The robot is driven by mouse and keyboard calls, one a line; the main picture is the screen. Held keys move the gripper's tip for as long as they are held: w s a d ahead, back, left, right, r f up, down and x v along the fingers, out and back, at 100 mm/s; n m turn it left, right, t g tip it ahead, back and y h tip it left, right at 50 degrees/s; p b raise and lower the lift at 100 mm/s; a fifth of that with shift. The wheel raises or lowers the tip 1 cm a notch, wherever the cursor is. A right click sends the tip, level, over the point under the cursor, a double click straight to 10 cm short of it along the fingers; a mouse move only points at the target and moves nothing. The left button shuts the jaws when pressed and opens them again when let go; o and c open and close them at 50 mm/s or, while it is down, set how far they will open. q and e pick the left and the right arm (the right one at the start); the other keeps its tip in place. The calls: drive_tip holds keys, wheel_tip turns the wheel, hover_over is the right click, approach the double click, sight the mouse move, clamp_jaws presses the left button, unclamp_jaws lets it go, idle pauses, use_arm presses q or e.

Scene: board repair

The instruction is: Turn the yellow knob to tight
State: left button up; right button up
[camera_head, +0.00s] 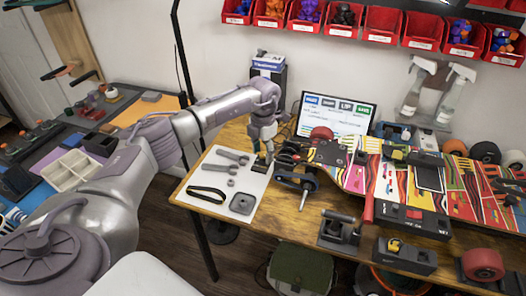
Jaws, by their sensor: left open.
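A yellow knob (394,245) sits on a black block-like device (405,257) at the front edge of the wooden table. It is small here, and I cannot tell how tight it is. My left gripper (265,157) points down over the left part of the table, at the right side of a white sheet. It is open, just above a small black block (268,181), and well to the left of the knob. I cannot tell whether the fingers touch the block. My right gripper is out of view.
Wrenches (226,169) and a grey square part (242,203) lie on the white sheet (212,182). Pliers (290,155), a colourful skateboard deck (385,180) and black tools crowd the table (285,222). Red bins (383,22) hang on the wall.

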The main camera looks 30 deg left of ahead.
sight(263, 154)
use_arm(q)
wheel_tip(263, 154, up, 12)
idle(0.5)
